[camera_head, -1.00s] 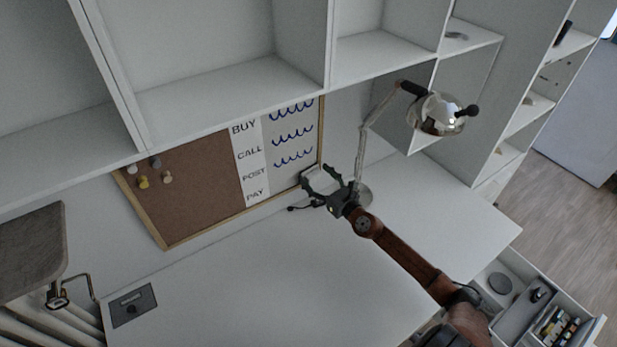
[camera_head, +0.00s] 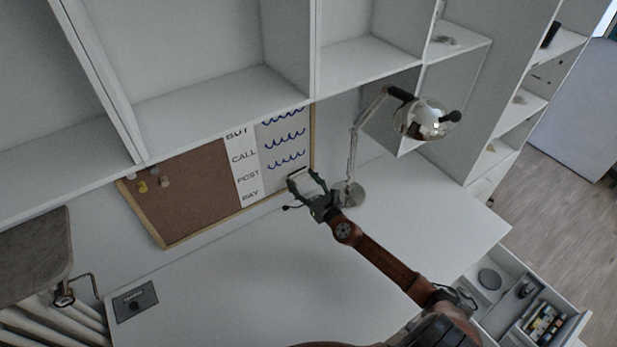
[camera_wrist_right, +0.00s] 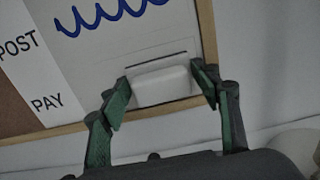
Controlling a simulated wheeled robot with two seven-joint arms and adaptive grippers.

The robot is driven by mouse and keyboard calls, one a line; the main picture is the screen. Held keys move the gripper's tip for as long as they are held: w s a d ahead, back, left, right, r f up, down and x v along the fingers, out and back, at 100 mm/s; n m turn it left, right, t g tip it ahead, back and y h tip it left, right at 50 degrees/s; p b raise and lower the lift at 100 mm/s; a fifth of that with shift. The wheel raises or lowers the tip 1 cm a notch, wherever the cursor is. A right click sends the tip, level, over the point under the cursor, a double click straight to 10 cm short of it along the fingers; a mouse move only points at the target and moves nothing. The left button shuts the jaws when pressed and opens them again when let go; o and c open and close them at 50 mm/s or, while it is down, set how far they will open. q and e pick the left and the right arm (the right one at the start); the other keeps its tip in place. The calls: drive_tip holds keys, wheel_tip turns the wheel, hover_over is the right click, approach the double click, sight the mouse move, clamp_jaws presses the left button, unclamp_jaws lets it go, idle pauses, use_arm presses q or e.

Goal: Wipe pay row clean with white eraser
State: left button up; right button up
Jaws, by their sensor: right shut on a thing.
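The board (camera_head: 190,195) leans at the back of the desk, with cork at left and a whiteboard part (camera_head: 287,148) at right. Its labels read BUY, CALL, POST and PAY (camera_head: 250,195). Blue wavy lines stand in the upper three rows; no blue shows in the visible part of the PAY row. My right gripper (camera_head: 304,181) is at the board's lower right corner, shut on the white eraser (camera_wrist_right: 160,86), whose ends lie between the fingers. The eraser is over the PAY row's right end; contact with the board is unclear. My left gripper is out of view.
A desk lamp (camera_head: 352,160) stands just right of my right gripper. Shelves (camera_head: 215,95) overhang the board. An open drawer (camera_head: 530,310) is at lower right. The desk top (camera_head: 240,280) is mostly clear, with a dark panel (camera_head: 135,302) at left.

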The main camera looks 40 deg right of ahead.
drive_tip(key=shift+a, duration=0.8)
drive_tip(key=shift+w+a+r+p, duration=0.15)
drive_tip(key=shift+a+p, duration=0.65)
drive_tip(key=shift+a, duration=0.65)
drive_tip(key=shift+w+a+p, duration=0.15)
drive_tip(key=shift+a+p, duration=0.65)
drive_tip(key=shift+a, duration=0.65)
drive_tip(key=shift+a+p, duration=0.3)
drive_tip(key=shift+a, duration=0.5)
drive_tip(key=shift+w+a+p, duration=0.2)
drive_tip(key=shift+a+p, duration=0.3)
drive_tip(key=shift+a, duration=1.25)
drive_tip(key=shift+s+a, duration=0.1)
drive_tip(key=shift+s, duration=0.3)
approach(265, 188)
drive_tip(key=shift+w+p, duration=0.15)
drive_tip(key=shift+p, duration=0.2)
